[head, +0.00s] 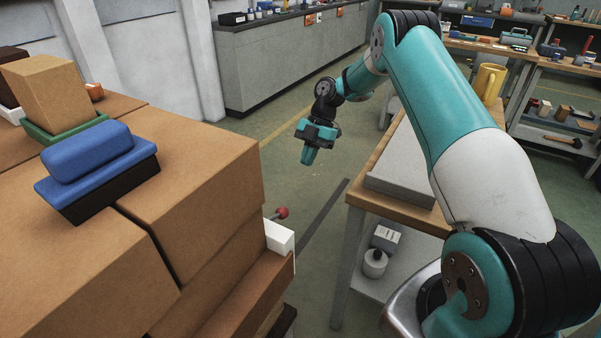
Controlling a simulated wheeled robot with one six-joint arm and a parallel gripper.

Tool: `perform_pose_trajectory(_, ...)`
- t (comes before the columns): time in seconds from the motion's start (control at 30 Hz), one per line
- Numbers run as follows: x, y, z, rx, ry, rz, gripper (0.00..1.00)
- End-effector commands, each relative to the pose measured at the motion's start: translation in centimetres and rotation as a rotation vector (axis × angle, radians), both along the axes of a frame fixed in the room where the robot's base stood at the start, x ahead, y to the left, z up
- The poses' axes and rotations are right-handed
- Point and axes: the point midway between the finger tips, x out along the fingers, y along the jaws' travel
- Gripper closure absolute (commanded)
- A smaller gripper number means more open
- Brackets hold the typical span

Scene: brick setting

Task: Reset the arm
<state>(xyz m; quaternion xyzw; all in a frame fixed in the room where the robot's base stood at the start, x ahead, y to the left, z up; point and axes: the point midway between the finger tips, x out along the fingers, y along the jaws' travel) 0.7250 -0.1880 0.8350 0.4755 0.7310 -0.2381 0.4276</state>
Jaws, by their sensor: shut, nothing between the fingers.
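My arm (440,100) rises from the lower right, bends at the top and reaches over toward the middle of the head view. My gripper (309,156) hangs at its end, pointing down, with teal fingers. The fingers are shut with nothing between them. It is in the air over the green floor, between the stack of brown boxes on the left and the wooden-topped table on the right. It touches neither.
Stacked brown boxes (205,170) fill the left, topped by a blue-and-black block (95,160) and a tan brick (48,92) in a green tray (65,130). A wooden table (365,190) with a grey slab (400,186) and yellow mug (488,82) stands right. Open floor (240,125) lies between.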

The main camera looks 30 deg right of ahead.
Motion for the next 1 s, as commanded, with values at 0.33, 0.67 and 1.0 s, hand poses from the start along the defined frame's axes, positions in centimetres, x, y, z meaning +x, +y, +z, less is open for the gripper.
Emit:
perform_pose_trajectory(0.33,0.1,-0.4,0.4,0.0,0.0,-0.001,1.0)
perform_pose_trajectory(0.67,0.1,-0.3,0.5,-0.003,0.002,-0.007,1.0)
perform_pose_trajectory(1.0,-3.6,6.9,7.8,-0.201,0.204,-0.72,1.0)
